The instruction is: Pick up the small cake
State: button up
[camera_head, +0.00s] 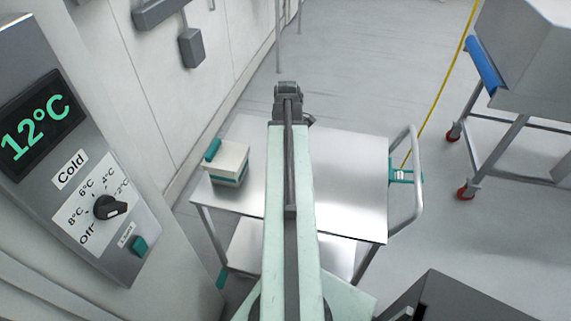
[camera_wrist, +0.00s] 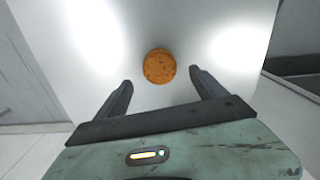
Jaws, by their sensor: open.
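The small cake (camera_wrist: 160,66) is round, flat and orange-brown with dark specks. In the wrist view it lies on the bare metal top of the trolley (camera_head: 345,190). My gripper (camera_wrist: 158,88) is open and empty, with its two dark fingers spread. The cake shows just beyond the fingertips, about midway between their lines. I cannot tell how high the fingers are above the top. In the head view my arm reaches out over the trolley, and the cake is hidden there; my gripper (camera_head: 288,92) shows at the arm's far end.
A cream box with a teal handle (camera_head: 229,163) stands on the trolley's left side. The trolley has a push handle (camera_head: 406,180) at right. A control panel showing 12°C (camera_head: 75,140) is close at left. A wheeled metal unit (camera_head: 520,55) stands far right. Open floor lies beyond.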

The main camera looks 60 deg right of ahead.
notch_tip(320, 180, down, 2)
jog(key=shift+w+f+b, duration=0.1)
jog(key=shift+b, duration=0.45)
jog(key=f+b, duration=0.5)
jog(key=shift+s+f, duration=0.1)
jog(key=shift+s, duration=0.15)
jog(key=shift+r, duration=0.2)
jog(key=c, duration=0.9)
